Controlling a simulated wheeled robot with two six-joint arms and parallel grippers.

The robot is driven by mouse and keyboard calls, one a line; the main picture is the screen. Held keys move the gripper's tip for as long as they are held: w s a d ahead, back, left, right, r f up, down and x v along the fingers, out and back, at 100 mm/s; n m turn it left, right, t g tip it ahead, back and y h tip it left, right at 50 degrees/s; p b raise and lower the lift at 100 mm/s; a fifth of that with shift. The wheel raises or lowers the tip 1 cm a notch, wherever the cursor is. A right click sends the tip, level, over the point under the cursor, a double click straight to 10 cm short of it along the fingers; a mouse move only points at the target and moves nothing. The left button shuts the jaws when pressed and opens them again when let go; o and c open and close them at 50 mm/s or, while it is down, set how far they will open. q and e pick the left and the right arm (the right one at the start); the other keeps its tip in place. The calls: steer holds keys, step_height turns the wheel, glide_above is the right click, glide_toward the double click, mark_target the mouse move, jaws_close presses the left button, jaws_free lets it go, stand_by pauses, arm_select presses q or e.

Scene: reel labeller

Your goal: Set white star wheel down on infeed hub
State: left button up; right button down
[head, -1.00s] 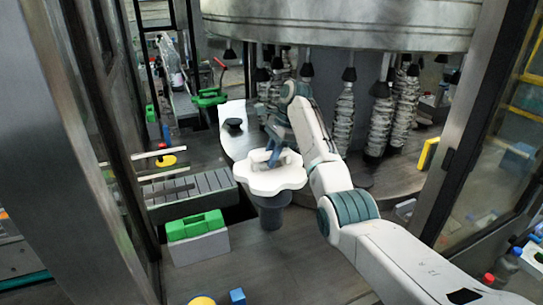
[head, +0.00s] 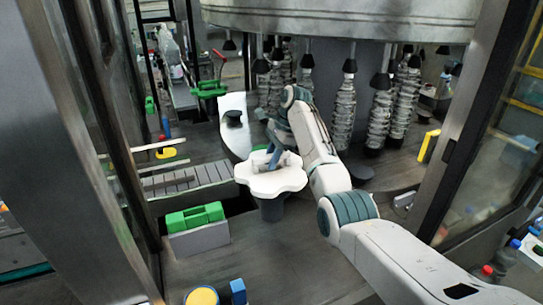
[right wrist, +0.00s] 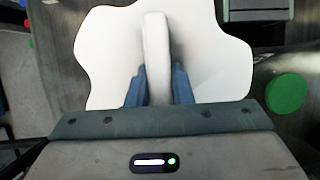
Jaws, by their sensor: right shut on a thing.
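The white star wheel (head: 270,178) is a flat lobed disc with a raised bar across its top. My right gripper (head: 277,158) is shut on that bar. In the right wrist view the blue fingers of the gripper (right wrist: 158,85) close on both sides of the bar of the wheel (right wrist: 105,50). A dark grey round post, the infeed hub by its place (head: 271,210), stands directly under the wheel. The wheel hides the hub's top, so I cannot tell whether they touch. The wheel looks about level. My left gripper is out of view.
A grey block with a green top (head: 195,217) stands left of the hub. A slatted conveyor (head: 185,180) runs in from the left. The carousel with hanging wrapped bottles (head: 343,115) is behind my right arm. A yellow round thing (head: 201,297) and blue block (head: 238,291) lie in front.

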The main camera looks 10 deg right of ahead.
steer(key=shift+f, duration=1.85)
steer(key=c, duration=1.2)
jaws_free()
steer(key=shift+w+d+r, duration=0.1)
steer(key=shift+d+r, duration=0.1)
steer(key=shift+r, duration=0.25)
steer(key=v, duration=0.9)
steer(key=shift+s+a, duration=0.1)
steer(key=shift+s, duration=0.1)
steer(key=shift+w+r, duration=0.2)
steer(key=shift+r, duration=0.2)
steer(key=shift+s, duration=0.15)
